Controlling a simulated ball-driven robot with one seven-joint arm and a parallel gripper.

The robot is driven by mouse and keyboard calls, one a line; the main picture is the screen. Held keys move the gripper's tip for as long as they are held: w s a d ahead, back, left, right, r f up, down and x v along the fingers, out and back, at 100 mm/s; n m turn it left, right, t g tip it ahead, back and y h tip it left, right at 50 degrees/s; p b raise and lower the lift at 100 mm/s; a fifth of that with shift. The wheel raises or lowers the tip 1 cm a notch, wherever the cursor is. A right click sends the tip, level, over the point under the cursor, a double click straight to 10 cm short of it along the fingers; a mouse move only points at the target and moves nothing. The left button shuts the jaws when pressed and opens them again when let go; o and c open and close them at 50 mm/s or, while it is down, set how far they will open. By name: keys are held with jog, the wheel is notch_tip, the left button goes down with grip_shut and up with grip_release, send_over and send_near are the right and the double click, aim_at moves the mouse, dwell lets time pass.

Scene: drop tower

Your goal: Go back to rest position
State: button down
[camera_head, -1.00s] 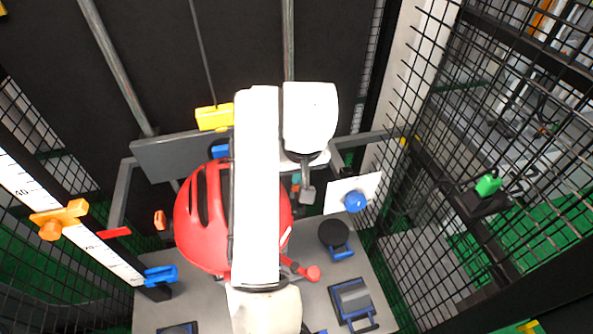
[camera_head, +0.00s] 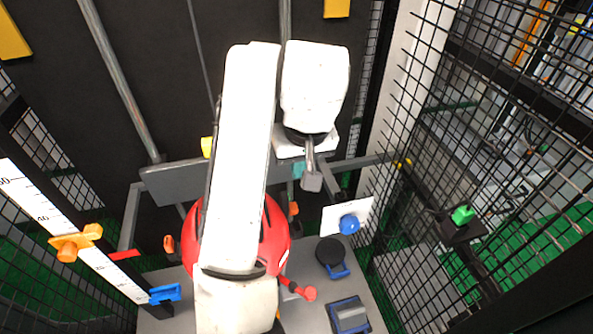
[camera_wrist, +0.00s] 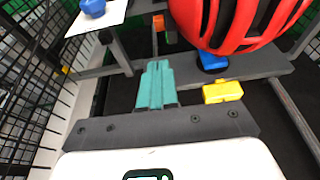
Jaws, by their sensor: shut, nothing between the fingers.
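My gripper (camera_wrist: 156,88) shows in the wrist view as two teal fingers pressed together, with nothing between them. In the head view my white arm reaches forward over the middle.
A grey crossbar (camera_head: 172,184) spans the tower. A white plate with a blue knob (camera_head: 349,224) and a black round button (camera_head: 330,252) are at right. A ruler with an orange slider (camera_head: 76,242) stands left. Mesh fencing (camera_head: 430,190) encloses the right. A yellow block (camera_wrist: 222,92) is near the fingers.

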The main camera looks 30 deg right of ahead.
jog(key=s+d+f+t+h, duration=0.1)
jog(key=s+d+f, duration=0.1)
jog(key=d+f, duration=0.15)
jog(key=s+d+f+n+t+h, duration=0.1)
jog(key=d+f, duration=0.1)
jog(key=d, duration=0.3)
jog(key=s+d+f+t+h, duration=0.1)
jog(key=s+d+f, duration=0.1)
jog(key=d, duration=0.3)
jog(key=s+a+f+g+y, duration=0.1)
jog(key=s+a+f+g, duration=0.1)
jog(key=s+f, duration=0.7)
jog(key=s+a+f+g+y, duration=0.2)
jog(key=s+f, duration=0.8)
jog(key=s, duration=0.5)
jog(key=shift+s+a+f+g, duration=0.3)
jog(key=shift+a+g, duration=0.3)
jog(key=shift+a, duration=0.2)
